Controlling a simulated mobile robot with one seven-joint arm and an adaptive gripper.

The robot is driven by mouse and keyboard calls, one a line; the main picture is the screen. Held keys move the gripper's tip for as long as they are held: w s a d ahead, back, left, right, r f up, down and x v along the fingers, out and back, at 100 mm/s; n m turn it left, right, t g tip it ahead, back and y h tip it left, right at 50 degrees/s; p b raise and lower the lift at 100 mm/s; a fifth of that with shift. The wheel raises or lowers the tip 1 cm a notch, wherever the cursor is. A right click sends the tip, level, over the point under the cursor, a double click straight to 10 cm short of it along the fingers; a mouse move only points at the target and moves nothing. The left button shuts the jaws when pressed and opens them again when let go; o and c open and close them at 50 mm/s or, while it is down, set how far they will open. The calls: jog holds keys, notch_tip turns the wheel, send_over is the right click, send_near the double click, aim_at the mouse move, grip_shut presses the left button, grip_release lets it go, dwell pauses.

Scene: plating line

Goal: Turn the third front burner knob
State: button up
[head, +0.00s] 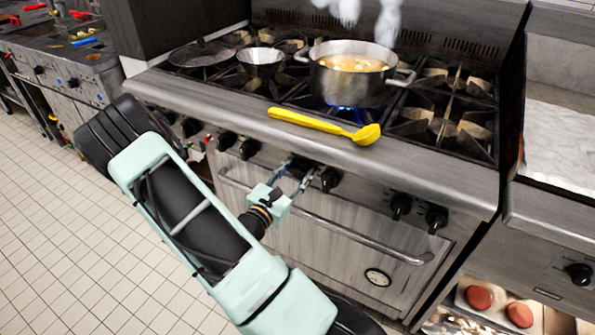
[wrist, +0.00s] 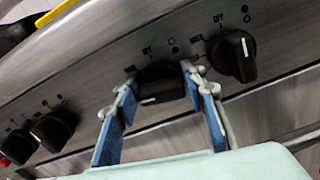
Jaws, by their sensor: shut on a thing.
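A black burner knob (wrist: 158,84) on the steel front panel sits between the two blue-padded fingers of my gripper (wrist: 161,78) in the wrist view. The fingers are shut on its sides. A short white mark shows on the knob's lower edge. It is third from the left of the knobs in that view.
Two knobs (wrist: 50,130) stand to the left, and more (head: 401,205) to the right. The oven handle (head: 330,228) runs below. Above, a yellow spoon (head: 320,124) lies on the front ledge. A steaming pot (head: 345,85) stands over a blue flame (head: 345,107).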

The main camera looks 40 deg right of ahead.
jog(key=n+p, duration=0.3)
jog(key=shift+w+r, duration=0.15)
jog(key=shift+a+n+p, duration=0.1)
jog(key=shift+n+p, duration=1)
jog(key=shift+n, duration=0.8)
jog(key=shift+f, duration=0.2)
jog(key=o, duration=1.1)
jog(key=v, duration=1.2)
